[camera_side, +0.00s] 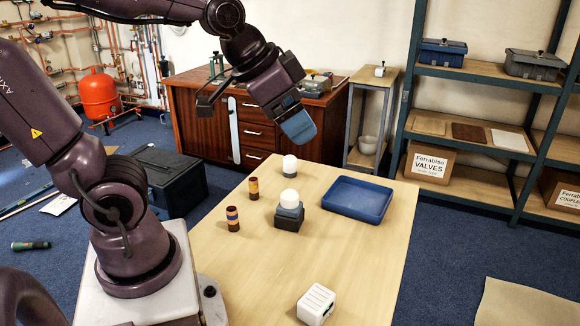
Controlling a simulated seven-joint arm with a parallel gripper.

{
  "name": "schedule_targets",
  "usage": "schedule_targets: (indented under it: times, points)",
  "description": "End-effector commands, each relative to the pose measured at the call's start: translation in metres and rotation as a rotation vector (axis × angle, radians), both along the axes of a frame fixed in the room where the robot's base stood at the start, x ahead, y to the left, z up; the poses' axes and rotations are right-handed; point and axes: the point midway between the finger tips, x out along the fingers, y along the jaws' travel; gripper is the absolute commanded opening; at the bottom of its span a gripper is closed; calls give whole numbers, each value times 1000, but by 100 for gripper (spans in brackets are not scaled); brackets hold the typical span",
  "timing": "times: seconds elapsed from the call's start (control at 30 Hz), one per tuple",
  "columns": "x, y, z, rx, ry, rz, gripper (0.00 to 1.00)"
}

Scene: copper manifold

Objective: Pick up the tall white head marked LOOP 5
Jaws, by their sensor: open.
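Two rounded white heads show on the wooden table. One white head (290,164) is at the back on a small dark base. No LOOP 5 marking can be read on either, and I cannot tell which is the tall one. My gripper (252,119) is open and empty, high above the back of the table, tilted, and apart from both heads.
Two banded brown cylinders, one with yellow (253,189) and one with blue (232,218), stand left of the heads. An empty-looking blue tray (357,199) lies to the right. A white slotted block (316,304) is at the front. The table (270,270) between is clear.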

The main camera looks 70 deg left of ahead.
Motion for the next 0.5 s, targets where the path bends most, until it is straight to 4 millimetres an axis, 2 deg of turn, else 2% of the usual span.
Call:
schedule_targets:
  times: [0.03,0.2,0.27,0.4,0.5]
  points:
    - [23,13,-5,36,-16,-29,77]
    - [94,68,-26,249,-100,-136,77]
    - [115,91,-37,346,-115,-169,77]
    - [152,153,-69,616,-104,-245,77]
    - [168,201,-96,833,-52,-307,77]
